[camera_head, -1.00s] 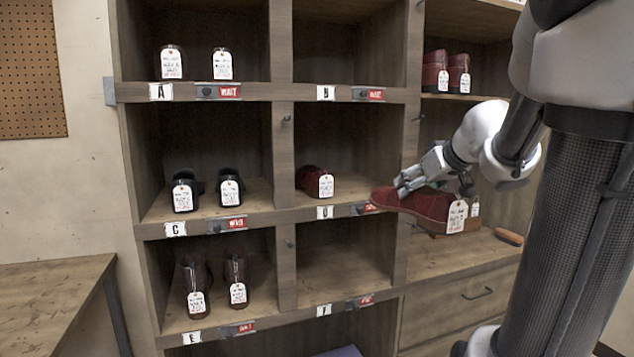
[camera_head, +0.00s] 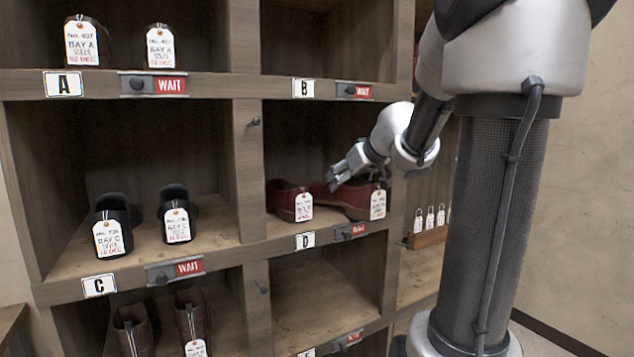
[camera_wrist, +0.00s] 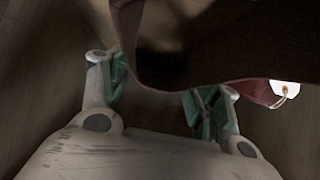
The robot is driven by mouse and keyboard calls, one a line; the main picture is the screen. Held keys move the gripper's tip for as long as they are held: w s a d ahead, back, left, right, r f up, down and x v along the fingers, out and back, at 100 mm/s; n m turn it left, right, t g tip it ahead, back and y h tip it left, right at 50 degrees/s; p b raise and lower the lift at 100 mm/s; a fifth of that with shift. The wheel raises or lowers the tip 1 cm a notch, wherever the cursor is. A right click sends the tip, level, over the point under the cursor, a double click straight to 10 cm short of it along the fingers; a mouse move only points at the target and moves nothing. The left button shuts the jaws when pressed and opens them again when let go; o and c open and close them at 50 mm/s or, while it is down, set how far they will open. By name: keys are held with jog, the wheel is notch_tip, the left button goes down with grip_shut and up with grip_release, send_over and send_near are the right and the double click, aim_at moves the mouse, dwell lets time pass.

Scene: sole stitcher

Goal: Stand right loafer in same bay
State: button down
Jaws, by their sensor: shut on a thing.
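One red loafer (camera_head: 285,200) stands in bay D, its white tag facing out at the left side of the bay. My gripper (camera_head: 345,175) reaches into the same bay from the right and is shut on the second red loafer (camera_head: 352,203), which is to the right of the first, its tag at the heel. Its toe end is partly hidden, and I cannot tell whether its sole touches the shelf. In the wrist view the gripper's fingers (camera_wrist: 160,90) are beside a large dark shape, the held loafer (camera_wrist: 205,50); a bit of red with a white tag shows at right.
The bay D divider (camera_head: 250,170) stands left of the loafers and another upright is close by my arm. Black shoes (camera_head: 175,210) stand in bay C. The bay below D (camera_head: 320,295) is empty. A small rack of tags (camera_head: 428,238) stands at the right.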

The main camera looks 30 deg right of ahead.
jog(key=w, duration=0.8)
jog(key=shift+w+a, duration=0.15)
jog(key=w, duration=0.3)
jog(key=shift+w+a+f, duration=0.1)
jog(key=shift+w+f, duration=0.15)
jog(key=shift+f, duration=0.05)
jog(key=shift+s+f, duration=0.1)
jog(key=shift+f, duration=0.3)
jog(key=shift+c, duration=1.8)
grip_release()
jog(key=shift+f, duration=0.15)
jog(key=shift+s+r, duration=0.15)
jog(key=shift+r, duration=0.1)
jog(key=v, duration=1.1)
jog(key=shift+s+r, duration=0.2)
jog(key=shift+s, duration=0.1)
